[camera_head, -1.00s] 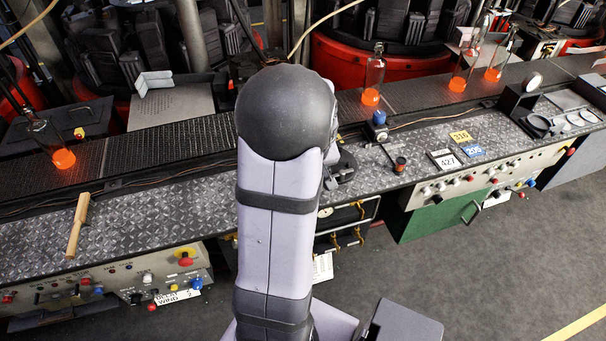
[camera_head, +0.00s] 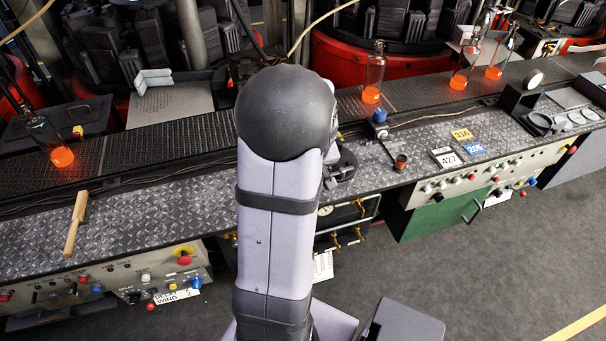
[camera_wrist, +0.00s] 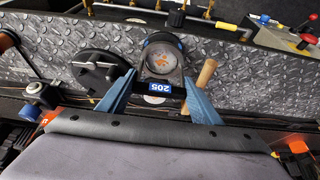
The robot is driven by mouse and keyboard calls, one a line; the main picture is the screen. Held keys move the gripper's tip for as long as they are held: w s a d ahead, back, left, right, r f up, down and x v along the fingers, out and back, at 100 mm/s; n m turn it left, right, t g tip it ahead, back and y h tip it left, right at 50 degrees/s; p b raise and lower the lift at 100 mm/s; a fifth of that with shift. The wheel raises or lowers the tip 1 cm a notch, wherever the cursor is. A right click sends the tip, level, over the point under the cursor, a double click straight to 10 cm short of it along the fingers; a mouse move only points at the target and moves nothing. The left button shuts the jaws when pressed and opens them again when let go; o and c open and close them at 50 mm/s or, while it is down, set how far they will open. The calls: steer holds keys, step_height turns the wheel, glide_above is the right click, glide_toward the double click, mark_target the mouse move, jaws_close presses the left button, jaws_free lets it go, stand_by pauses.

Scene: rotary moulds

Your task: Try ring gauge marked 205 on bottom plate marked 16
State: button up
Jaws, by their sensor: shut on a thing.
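In the wrist view my gripper (camera_wrist: 159,77) has its two blue fingers on either side of a dark ring gauge (camera_wrist: 160,87), shut on it. The ring gauge carries a blue tag that reads 205, facing the camera. A round, brownish face (camera_wrist: 161,61) shows through or behind the ring. It may be the bottom plate, but I cannot read a 16 or tell whether the ring touches it. In the head view my arm hides the gripper and the gauge.
A black disc (camera_wrist: 98,71) and a wooden handle (camera_wrist: 203,77) flank the gauge. The head view shows a wooden-handled tool (camera_head: 75,223), a white 427 tag (camera_head: 447,158), yellow 316 tag (camera_head: 461,134) and blue 205 tag (camera_head: 475,149) on the bench. Glowing bottles (camera_head: 371,90) stand behind.

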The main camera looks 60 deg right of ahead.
steer(key=shift+f+b, duration=1.2)
steer(key=shift+b, duration=0.1)
stand_by(1.2)
steer(key=shift+r, duration=0.1)
